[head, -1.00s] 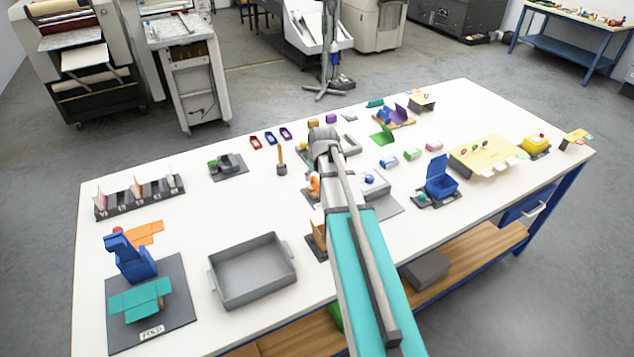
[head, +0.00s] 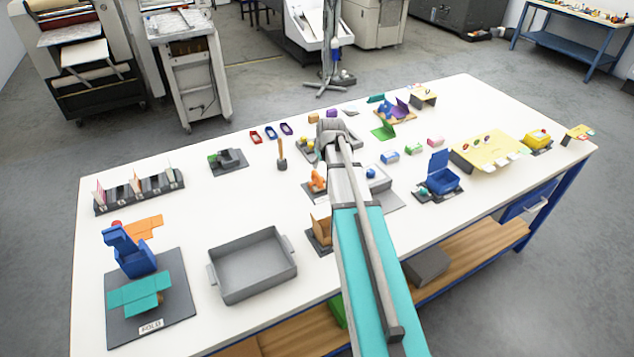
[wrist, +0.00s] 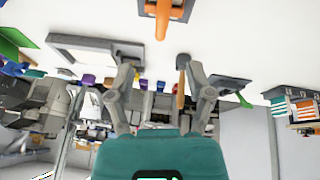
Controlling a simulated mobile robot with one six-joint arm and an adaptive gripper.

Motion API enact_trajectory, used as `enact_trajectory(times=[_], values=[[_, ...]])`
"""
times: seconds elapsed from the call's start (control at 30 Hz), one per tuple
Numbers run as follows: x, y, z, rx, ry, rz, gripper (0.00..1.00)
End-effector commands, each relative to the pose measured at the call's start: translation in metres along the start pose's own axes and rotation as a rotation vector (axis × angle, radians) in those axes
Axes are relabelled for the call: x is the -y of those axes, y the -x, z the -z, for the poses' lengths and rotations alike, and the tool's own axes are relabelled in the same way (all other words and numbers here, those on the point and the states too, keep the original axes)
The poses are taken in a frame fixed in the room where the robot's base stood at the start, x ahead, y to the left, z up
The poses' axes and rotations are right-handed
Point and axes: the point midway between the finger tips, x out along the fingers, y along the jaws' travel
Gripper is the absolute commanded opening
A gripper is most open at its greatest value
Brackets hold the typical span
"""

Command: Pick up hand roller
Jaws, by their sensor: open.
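An orange device (head: 317,180) on a dark base stands close to my arm. A grey tray (head: 252,268) sits at the front. Red, blue and purple small items (head: 271,138) lie behind the tool. A dark grey fixture (head: 229,161) is to its left. White table around the tool is clear.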

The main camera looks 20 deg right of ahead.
Motion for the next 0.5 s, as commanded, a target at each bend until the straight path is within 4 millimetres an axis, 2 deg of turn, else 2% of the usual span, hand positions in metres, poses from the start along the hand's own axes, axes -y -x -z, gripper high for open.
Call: enact_trajectory(times=[0.03,0.5], values=[[0.000,-0.009,-0.001,0.000,0.000,0.000,0.67],[0.000,-0.048,-0.001,0.000,-0.001,-0.001,0.67]])
